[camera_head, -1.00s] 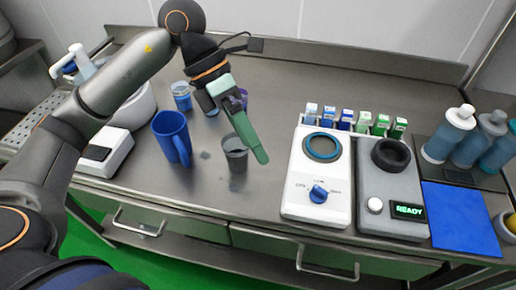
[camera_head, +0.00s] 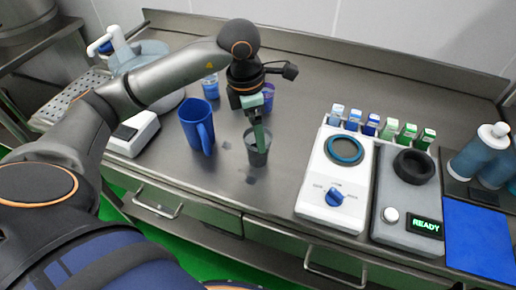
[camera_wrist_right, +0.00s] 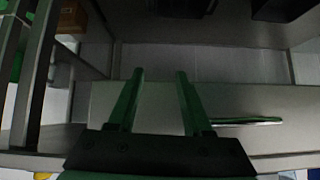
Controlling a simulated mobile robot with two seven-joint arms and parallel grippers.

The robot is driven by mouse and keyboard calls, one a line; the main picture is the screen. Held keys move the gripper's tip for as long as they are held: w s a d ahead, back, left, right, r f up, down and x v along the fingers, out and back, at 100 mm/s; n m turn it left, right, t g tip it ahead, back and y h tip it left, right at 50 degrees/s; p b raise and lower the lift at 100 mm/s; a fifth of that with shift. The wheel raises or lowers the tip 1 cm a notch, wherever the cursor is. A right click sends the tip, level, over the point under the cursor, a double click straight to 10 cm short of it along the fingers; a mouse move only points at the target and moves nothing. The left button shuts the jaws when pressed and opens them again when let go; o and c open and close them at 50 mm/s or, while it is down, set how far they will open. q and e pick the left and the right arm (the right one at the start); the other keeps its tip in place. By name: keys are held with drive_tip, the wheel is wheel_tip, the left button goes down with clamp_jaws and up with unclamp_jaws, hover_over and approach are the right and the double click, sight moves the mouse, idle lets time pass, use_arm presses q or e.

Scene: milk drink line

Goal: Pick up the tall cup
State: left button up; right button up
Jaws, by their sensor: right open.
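A tall blue mug (camera_head: 196,122) with a handle stands upright on the steel counter. A dark grey cup (camera_head: 257,150) stands to its right; I cannot tell for sure which of the two is the tall cup. My left gripper (camera_head: 259,143) points down at the grey cup, its green finger overlapping the cup's rim. I cannot tell whether the finger is inside the cup or in front of it, or whether the jaws hold it. My right gripper (camera_wrist_right: 160,75) is open and empty in the right wrist view, away from the cups.
A small blue cup (camera_head: 210,87) and a purple cup (camera_head: 268,97) stand behind. A white dial machine (camera_head: 333,190) and a grey machine reading READY (camera_head: 406,200) stand right, with several small cartons (camera_head: 371,124) behind. A white scale (camera_head: 134,133) is left. The front counter is clear.

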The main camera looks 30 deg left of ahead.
use_arm(q)
drive_tip(key=shift+w+d+f, duration=0.1)
drive_tip(key=shift+f, duration=0.9)
drive_tip(key=shift+w+d+f, duration=0.1)
drive_tip(key=shift+f, duration=0.85)
drive_tip(key=c, duration=1.3)
drive_tip(key=shift+r, duration=0.2)
drive_tip(key=shift+s+d+r, duration=0.8)
drive_tip(key=shift+s+r, duration=1.3)
drive_tip(key=shift+s, duration=0.1)
drive_tip(key=shift+s+d+r, duration=0.75)
drive_tip(key=shift+s+r, duration=1.35)
drive_tip(key=shift+s, duration=0.1)
drive_tip(key=shift+s+d+r, duration=0.8)
drive_tip(key=shift+s+r, duration=1.3)
drive_tip(key=shift+s, duration=0.1)
